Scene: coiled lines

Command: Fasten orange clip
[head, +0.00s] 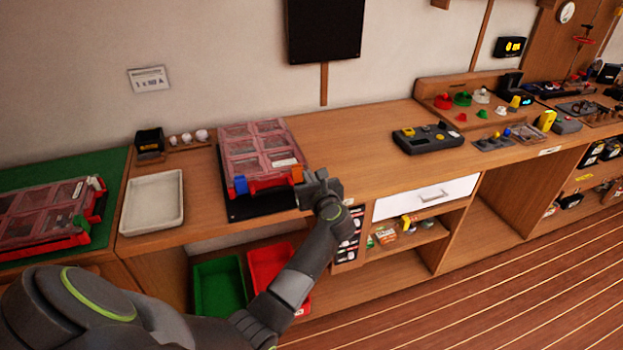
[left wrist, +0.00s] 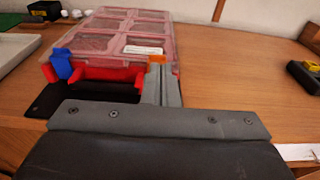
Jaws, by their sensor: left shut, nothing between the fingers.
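The orange clip (head: 297,174) is on the front right corner of a red case with a clear lid (head: 258,150). The case lies on a black mat (head: 245,207) on the wooden bench, and its lid looks down. A blue clip (head: 241,185) is at the front left corner, with the red handle between them. My left gripper (head: 308,187) is shut and empty, at the orange clip's right front. In the left wrist view the fingers reach up to the orange clip (left wrist: 157,59) and partly hide it; I cannot tell if they touch. My right gripper is not in view.
A white tray (head: 152,203) is left of the case. A second case (head: 45,213) lies on a green mat farther left. A dark device (head: 428,137) sits to the right, with bare bench between. Green (head: 219,287) and red bins are below.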

